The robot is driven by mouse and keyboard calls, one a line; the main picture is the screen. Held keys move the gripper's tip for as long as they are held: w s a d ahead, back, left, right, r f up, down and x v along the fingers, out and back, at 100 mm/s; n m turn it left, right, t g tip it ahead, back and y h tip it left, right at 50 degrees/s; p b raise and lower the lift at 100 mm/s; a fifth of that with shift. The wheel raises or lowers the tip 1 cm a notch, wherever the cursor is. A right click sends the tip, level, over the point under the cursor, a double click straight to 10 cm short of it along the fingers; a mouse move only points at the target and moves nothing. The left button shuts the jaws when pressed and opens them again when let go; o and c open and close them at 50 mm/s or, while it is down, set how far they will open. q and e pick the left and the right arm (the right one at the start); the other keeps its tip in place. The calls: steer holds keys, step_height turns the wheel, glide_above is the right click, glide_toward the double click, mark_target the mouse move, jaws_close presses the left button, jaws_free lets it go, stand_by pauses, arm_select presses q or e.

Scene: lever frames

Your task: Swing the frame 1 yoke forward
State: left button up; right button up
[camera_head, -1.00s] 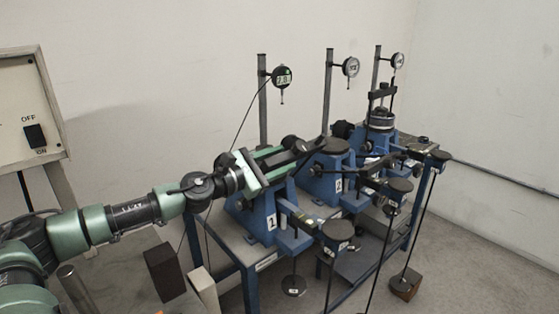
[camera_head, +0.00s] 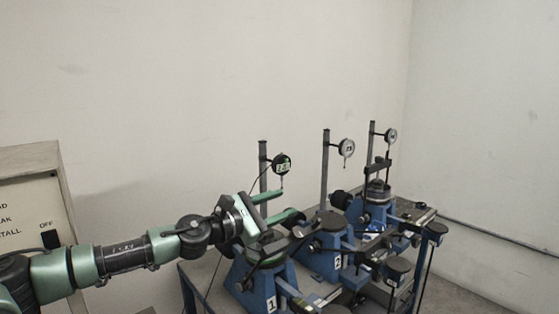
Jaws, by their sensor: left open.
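Frame 1 (camera_head: 268,284) is the nearest blue stand, with a white "1" label low on its front. Dark parts (camera_head: 268,246) sit on its top, beneath my left gripper; I cannot clearly make out its yoke among them. My left gripper (camera_head: 289,204) is green and open, with its two fingers apart and pointing right. I see nothing held between the fingers. Whether a finger touches the frame I cannot tell. My right gripper is not in view.
Frame 2 (camera_head: 322,263) and a third blue stand (camera_head: 374,212) are close behind to the right, each with a gauge post. A dark bar (camera_head: 378,165) stands above the third. A switch panel (camera_head: 25,205) is at the left. Open wall lies above.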

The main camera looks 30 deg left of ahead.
arm_select(q)
step_height(320, 180, up, 7)
steer(key=p, duration=0.4)
steer(key=shift+p, duration=0.4)
